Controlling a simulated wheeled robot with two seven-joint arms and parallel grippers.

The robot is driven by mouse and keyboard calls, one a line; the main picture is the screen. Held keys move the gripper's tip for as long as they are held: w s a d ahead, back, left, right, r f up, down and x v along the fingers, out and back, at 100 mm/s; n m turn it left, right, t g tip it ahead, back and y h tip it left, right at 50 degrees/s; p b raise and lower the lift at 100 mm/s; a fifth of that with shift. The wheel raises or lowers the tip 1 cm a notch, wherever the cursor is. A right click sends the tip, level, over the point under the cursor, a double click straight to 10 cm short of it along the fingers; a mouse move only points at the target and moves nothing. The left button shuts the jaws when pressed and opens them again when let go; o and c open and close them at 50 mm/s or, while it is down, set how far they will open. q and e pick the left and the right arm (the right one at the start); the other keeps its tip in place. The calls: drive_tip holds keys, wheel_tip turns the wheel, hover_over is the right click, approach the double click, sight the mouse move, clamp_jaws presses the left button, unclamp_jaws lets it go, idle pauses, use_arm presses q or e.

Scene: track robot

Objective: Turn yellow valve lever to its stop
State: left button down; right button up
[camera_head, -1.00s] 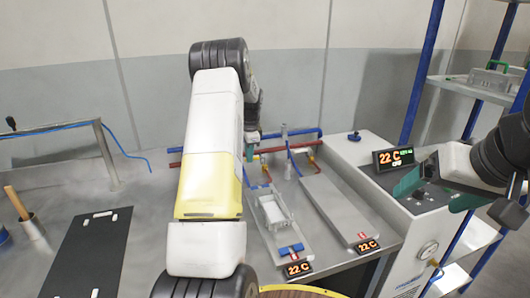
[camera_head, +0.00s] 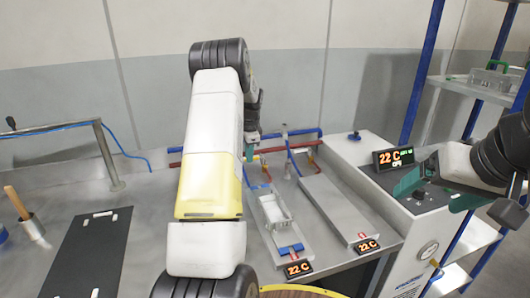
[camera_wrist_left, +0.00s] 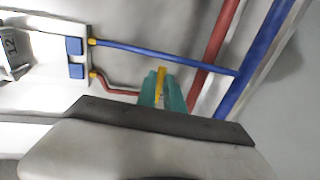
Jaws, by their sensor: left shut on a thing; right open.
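The yellow valve lever (camera_wrist_left: 160,84) shows in the left wrist view as a narrow yellow piece between the green fingers of my left gripper (camera_wrist_left: 163,91). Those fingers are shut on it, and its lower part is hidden. In the head view my left gripper (camera_head: 250,151) is at the pipes by the back wall, largely hidden behind my own arm, and I cannot make out the lever clearly there. My right gripper (camera_head: 436,192) is open and empty, in front of the control cabinet at the right.
Red and blue pipes (camera_wrist_left: 222,38) run close beside my left gripper. Two metal trays (camera_head: 335,207) with 22 C displays lie to its right. The grey cabinet (camera_head: 375,165) and blue-posted shelf (camera_head: 412,75) stand further right. A black mat (camera_head: 92,250) lies at the left.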

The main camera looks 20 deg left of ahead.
use_arm(q)
drive_tip(key=shift+d, duration=0.1)
idle(0.6)
drive_tip(key=d+n, duration=0.1)
drive_tip(key=n, duration=0.1)
drive_tip(key=s+d+n, duration=0.1)
drive_tip(key=n, duration=0.1)
drive_tip(key=shift+s+g, duration=0.2)
drive_tip(key=shift+g, duration=0.1)
drive_tip(key=n, duration=0.1)
drive_tip(key=d+n, duration=0.2)
drive_tip(key=n, duration=0.1)
drive_tip(key=shift+s+g+y, duration=0.3)
drive_tip(key=shift+g+y, duration=0.1)
drive_tip(key=d+n, duration=0.1)
drive_tip(key=n, duration=0.1)
drive_tip(key=d+n, duration=0.1)
drive_tip(key=n, duration=0.1)
drive_tip(key=shift+w+d+n+g, duration=0.1)
drive_tip(key=shift+d+n+g, duration=0.2)
drive_tip(key=shift+g, duration=0.1)
drive_tip(key=shift+w+d+n+g, duration=0.2)
drive_tip(key=shift+w+d+n, duration=0.3)
drive_tip(key=shift+n, duration=0.75)
drive_tip(key=shift+w+d+n+g, duration=0.2)
drive_tip(key=shift+d+n, duration=0.5)
drive_tip(key=shift+n, duration=0.55)
drive_tip(key=c, duration=1.5)
unclamp_jaws()
drive_tip(key=shift+o, duration=0.2)
